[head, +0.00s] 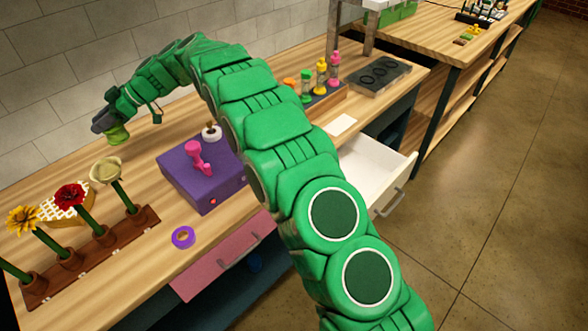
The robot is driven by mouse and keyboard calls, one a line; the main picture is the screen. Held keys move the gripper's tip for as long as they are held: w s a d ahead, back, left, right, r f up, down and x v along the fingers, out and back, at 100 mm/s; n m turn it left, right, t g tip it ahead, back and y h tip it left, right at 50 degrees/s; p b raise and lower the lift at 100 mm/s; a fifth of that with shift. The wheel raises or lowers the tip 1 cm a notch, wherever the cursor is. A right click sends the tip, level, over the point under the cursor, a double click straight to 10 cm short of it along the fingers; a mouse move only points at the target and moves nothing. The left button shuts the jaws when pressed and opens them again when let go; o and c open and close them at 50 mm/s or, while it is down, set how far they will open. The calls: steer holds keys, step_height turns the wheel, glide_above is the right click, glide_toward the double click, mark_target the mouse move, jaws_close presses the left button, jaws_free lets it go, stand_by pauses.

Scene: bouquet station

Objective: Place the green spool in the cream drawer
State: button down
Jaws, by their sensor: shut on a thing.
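The green spool (117,136) is at the far left, under the end of my arm by the back wall. My gripper (108,126) is shut on it from above; the fingertips are small and partly hidden here. I cannot tell whether the spool clears the tabletop. The cream drawer (377,160) is pulled open under the bench on the right, far from my gripper. Its visible inside is empty, and my arm hides its left part.
A purple box (187,180) with a pink tool stands mid-bench, with a purple tape ring (183,237) before it. A brown flower rack (95,250) is front left. Small colored bottles (321,72) stand behind the arm. A pink drawer (222,262) is below the bench edge.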

step_height(320, 180, up, 18)
steer(key=shift+f, duration=0.2)
stand_by(0.4)
steer(key=shift+d+m+t, duration=0.1)
steer(key=shift+m+t, duration=0.2)
steer(key=shift+t, duration=0.1)
